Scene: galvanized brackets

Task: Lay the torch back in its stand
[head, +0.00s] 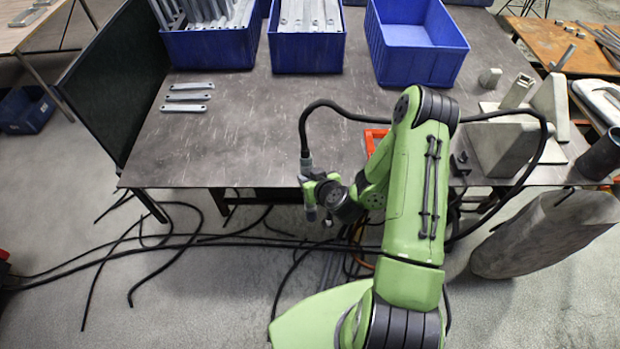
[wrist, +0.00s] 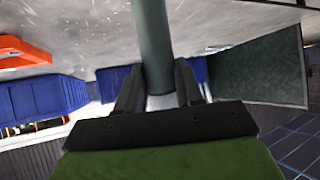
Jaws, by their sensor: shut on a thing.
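My gripper (head: 312,192) is in front of the table's front edge, left of the middle of my green arm, and is shut on the torch. The torch (head: 306,168) is upright in the head view, with a black hose leaving its top. In the wrist view the torch (wrist: 155,45) is a grey-green cylinder between the two dark fingers (wrist: 160,92). An orange frame (head: 372,138), perhaps the stand, is on the table right of my gripper, mostly hidden by my arm. It also shows in the wrist view (wrist: 25,60), apart from the torch.
Blue bins (head: 418,62) line the back of the table (head: 250,125); two hold metal parts, the right one looks empty. Several flat brackets (head: 188,97) lie at left. Grey blocks (head: 500,145) stand at right. A dark screen (head: 115,75) borders the left side. The table's middle is clear.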

